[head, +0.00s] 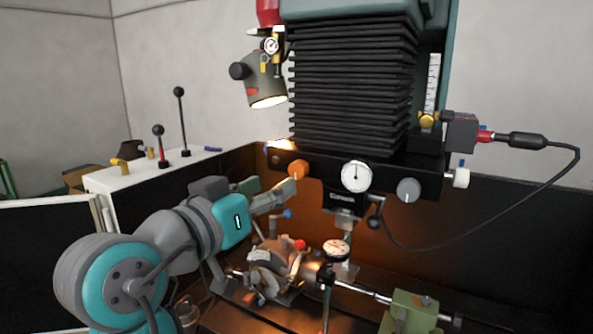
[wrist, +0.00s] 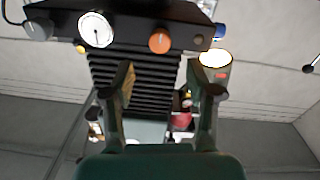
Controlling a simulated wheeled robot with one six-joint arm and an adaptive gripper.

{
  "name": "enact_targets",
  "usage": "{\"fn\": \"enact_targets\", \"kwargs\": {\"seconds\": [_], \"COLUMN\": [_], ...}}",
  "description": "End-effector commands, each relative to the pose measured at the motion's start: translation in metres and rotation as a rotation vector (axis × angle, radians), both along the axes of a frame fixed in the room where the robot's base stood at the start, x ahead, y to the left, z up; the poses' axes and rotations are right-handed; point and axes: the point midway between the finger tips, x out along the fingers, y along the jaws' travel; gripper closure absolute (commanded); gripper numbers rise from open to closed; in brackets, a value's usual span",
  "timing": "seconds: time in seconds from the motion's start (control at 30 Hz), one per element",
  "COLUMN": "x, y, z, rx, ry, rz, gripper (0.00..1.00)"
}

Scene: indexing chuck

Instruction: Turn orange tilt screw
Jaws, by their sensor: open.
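The orange tilt screw (head: 298,169) is a round orange knob on the left part of the black bar under the bellows, in the head view. It also shows in the wrist view (wrist: 160,41), beyond and between the two fingers. My gripper (head: 289,188) reaches in from the lower left, with its tips just below and left of the knob in the head view. In the wrist view my gripper (wrist: 167,80) is open, with nothing between its fingers. The knob appears apart from the fingers, though the exact gap is hard to judge.
The same bar carries a white dial (head: 356,176) and a grey knob (head: 408,188). A lit lamp (head: 265,85) hangs above left. Below are the chuck (head: 272,265), a second dial (head: 337,247) and a green block (head: 410,312). A black cable (head: 480,235) loops at right.

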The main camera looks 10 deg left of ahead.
Motion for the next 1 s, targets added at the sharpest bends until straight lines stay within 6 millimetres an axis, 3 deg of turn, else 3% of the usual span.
{"fn": "enact_targets", "kwargs": {"seconds": [0.3,0.5,0.97,1.0], "x": [0.052,0.077,0.087,0.087], "y": [-0.022,-0.031,-0.035,-0.035], "z": [0.0,0.0,0.0,0.0], "rx": [-0.001,-0.002,0.0,-0.001], "ry": [0.0,0.0,0.0,0.001], "rz": [-0.003,-0.001,0.001,0.001], "gripper": [0.42,0.42,0.42,0.5]}}
